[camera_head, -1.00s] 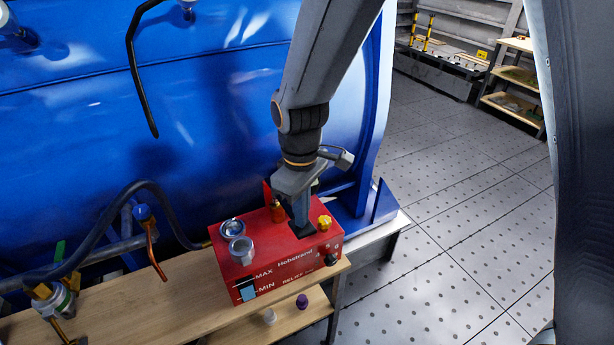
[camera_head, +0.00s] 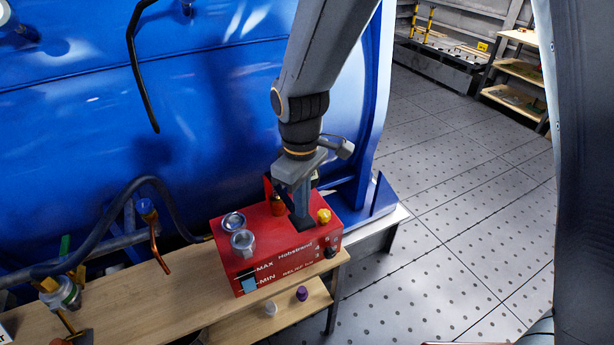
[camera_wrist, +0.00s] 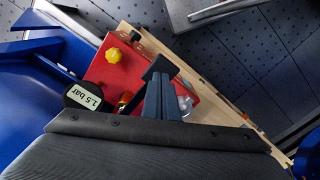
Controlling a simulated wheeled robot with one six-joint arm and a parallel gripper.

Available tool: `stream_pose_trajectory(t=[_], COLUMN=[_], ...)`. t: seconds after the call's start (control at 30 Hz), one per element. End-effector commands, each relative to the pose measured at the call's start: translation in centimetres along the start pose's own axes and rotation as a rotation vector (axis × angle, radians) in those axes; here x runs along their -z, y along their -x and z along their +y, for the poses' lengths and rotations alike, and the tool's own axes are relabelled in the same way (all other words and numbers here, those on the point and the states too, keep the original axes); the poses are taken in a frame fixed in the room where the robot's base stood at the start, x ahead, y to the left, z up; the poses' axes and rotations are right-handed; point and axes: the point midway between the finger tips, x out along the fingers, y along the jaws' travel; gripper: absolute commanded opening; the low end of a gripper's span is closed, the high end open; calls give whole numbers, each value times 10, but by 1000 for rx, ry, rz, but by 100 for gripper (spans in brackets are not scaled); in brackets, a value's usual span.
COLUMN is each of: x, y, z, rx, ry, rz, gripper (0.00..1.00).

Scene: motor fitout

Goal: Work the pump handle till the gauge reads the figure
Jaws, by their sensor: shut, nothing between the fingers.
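The red pump box (camera_head: 270,245) stands on a wooden shelf, marked MAX, MIN and RELIEF. My gripper (camera_head: 303,222) is shut and empty, pointing down at the box's top, beside the yellow knob (camera_head: 323,215). In the wrist view, my gripper (camera_wrist: 161,80) lies in front of a black bar-like piece (camera_wrist: 163,66) on the box, which may be the pump handle; I cannot tell whether they touch.
A large blue tank (camera_head: 100,110) stands close behind the box, with a hose (camera_head: 178,215) and an orange-handled valve (camera_head: 155,245) to the left. Purple and white knobs lie on the lower shelf (camera_head: 280,308). Open floor lies right.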

Motion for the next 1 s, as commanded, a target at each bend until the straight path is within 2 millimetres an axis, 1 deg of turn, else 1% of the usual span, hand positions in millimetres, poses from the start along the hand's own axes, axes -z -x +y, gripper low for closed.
stream_pose_trajectory(t=[0.17, 0.27, 1.0], x=[0, 0, 8], y=[0, -4, -77], z=[0, 0, 4], rx=[0, 0, 0], ry=[0, 0, 0], rz=[0, -1, 0], gripper=[0, 0, 0])
